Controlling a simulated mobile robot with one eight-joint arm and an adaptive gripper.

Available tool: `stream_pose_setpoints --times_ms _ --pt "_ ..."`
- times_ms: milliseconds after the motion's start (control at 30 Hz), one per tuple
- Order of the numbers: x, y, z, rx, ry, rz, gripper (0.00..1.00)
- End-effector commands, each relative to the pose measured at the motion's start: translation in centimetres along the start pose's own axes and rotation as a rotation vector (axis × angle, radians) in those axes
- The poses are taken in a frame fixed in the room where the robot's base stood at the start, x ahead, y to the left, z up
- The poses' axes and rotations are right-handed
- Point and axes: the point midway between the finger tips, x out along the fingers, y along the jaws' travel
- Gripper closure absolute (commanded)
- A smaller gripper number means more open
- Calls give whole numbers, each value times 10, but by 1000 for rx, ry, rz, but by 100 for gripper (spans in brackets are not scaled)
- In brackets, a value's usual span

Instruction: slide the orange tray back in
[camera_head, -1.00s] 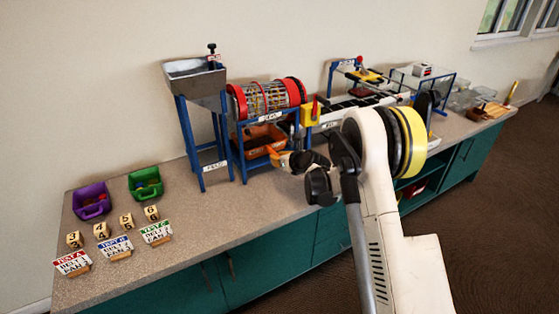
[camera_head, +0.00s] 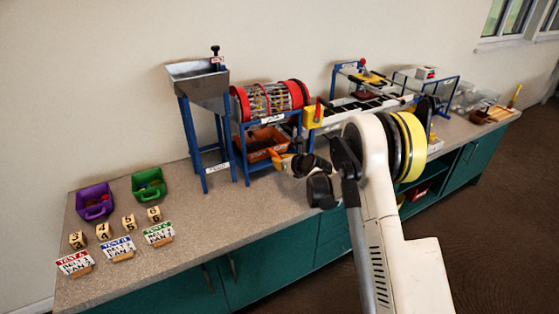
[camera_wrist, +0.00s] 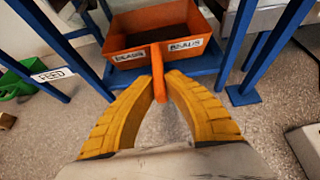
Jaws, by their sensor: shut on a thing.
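The orange tray (camera_head: 258,140) sits low inside the blue frame under the red-ended drum (camera_head: 270,100). In the wrist view the tray (camera_wrist: 189,23) shows its open top, two "BEANS" labels on its front wall and an orange handle (camera_wrist: 158,78) pointing toward me. My gripper (camera_wrist: 158,88) has its yellow fingers shut on that handle. The tray's front part rests over the blue crossbar (camera_wrist: 170,72) between the frame's legs. In the head view my gripper (camera_head: 276,157) is at the tray's front, partly hidden by my wrist.
A steel hopper (camera_head: 197,75) on blue legs marked "FEED" stands left of the drum frame. Purple (camera_head: 94,202) and green (camera_head: 149,184) bins, numbered blocks and label cards lie farther left. Bare counter (camera_head: 200,228) lies in front. A sieve-like machine (camera_head: 365,98) stands to the right.

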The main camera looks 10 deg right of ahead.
Motion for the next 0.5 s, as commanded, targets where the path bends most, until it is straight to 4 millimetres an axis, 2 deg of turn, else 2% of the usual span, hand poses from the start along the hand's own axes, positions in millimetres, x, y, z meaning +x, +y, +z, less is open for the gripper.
stream_pose_setpoints --times_ms 133,200,233,500 --pt "0 0 -1 0 2 1 100" --pt "0 0 -1 -1 2 1 73" --pt "0 0 -1 -1 2 1 66" --pt "0 0 -1 -1 2 1 66"
